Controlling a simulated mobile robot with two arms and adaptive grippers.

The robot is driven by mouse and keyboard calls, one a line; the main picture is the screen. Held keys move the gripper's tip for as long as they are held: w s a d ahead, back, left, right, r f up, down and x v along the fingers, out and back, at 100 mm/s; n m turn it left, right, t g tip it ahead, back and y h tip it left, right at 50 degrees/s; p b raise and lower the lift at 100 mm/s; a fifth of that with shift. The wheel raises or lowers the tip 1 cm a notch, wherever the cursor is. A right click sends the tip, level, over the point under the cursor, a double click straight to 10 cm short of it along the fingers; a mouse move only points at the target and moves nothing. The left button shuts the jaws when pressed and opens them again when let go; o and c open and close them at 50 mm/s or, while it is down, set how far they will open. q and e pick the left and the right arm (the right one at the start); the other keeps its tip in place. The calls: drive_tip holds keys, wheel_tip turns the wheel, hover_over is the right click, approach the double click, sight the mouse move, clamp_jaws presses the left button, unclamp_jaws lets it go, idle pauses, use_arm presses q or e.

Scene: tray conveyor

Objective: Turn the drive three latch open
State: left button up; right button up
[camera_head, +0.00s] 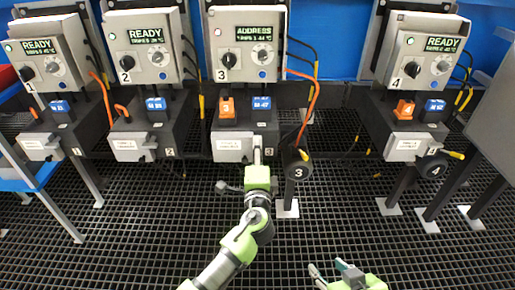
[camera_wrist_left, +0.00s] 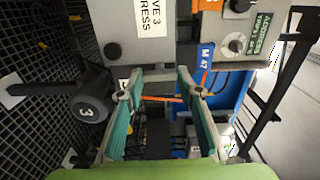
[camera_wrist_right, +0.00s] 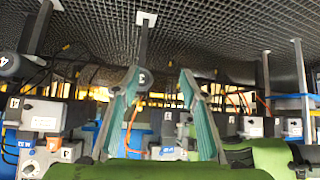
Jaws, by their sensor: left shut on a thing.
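Drive three (camera_head: 246,45) is a grey box whose screen reads ADDRESS. Its pale front panel (camera_head: 232,146) carries a label and also shows in the left wrist view (camera_wrist_left: 170,45). My left gripper (camera_head: 257,160) is at the right part of this panel, shut on the drive three latch, which the fingers mostly hide. In the left wrist view the fingers (camera_wrist_left: 156,90) stand apart at the panel's lower edge. My right gripper (camera_head: 338,272) is open and empty, low in the head view, away from the drives. Its spread fingers show in the right wrist view (camera_wrist_right: 160,80).
A black round knob marked 3 (camera_head: 298,163) stands on a post just right of the panel. Drive three has an orange switch (camera_head: 227,107) and a blue module (camera_head: 262,103). Drives two (camera_head: 148,42) and four (camera_head: 428,50) flank it. The dark grid floor (camera_head: 130,240) in front is clear.

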drive_tip(key=shift+s+d+f+g, duration=0.25)
drive_tip(key=shift+s+f+g, duration=0.2)
drive_tip(key=shift+s, duration=0.15)
use_arm(q)
drive_tip(key=o, duration=1.1)
drive_tip(key=s, duration=1.2)
